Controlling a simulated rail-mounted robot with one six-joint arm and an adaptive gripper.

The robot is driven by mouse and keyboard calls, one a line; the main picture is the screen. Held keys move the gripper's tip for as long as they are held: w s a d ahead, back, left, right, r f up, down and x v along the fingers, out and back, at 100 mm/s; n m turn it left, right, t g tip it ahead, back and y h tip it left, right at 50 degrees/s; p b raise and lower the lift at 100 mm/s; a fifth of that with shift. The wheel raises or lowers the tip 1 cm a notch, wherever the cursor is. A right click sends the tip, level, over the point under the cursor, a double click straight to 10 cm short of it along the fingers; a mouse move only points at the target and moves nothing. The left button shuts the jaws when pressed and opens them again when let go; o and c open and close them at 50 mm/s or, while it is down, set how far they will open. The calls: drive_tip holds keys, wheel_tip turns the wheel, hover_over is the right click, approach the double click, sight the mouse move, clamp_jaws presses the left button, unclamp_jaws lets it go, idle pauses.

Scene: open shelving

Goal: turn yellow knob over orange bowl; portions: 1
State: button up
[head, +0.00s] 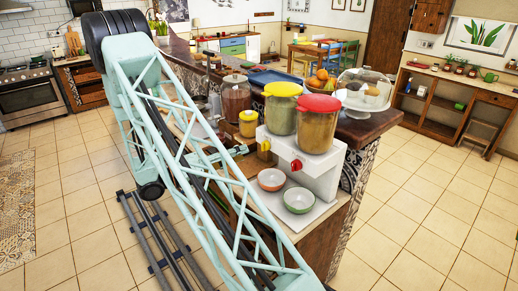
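A white dispenser (318,172) stands on the counter with two clear containers, one with a yellow lid (283,89) and one with a red lid (319,103). The yellow knob (264,147) is on its front, under the yellow-lidded container. A red knob (296,165) is to its right. The orange bowl (271,180) stands below the yellow knob; its inside looks pale, and I cannot make out any contents. A green bowl (299,201) is beside it. My gripper (244,153) is small in view, just left of the yellow knob; I cannot tell whether it touches it or how its fingers stand.
A jar with a yellow lid (248,124) and a larger dark-filled jar (236,98) stand behind my gripper. A glass dome (365,88), a fruit bowl (322,82) and a blue tray (273,77) are on the raised counter. The tiled floor on the right is clear.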

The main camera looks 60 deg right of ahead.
sight(265, 146)
drive_tip(key=x, duration=0.9)
drive_tip(key=shift+d, duration=0.1)
drive_tip(key=shift+c, duration=0.7)
drive_tip(key=c, duration=0.7)
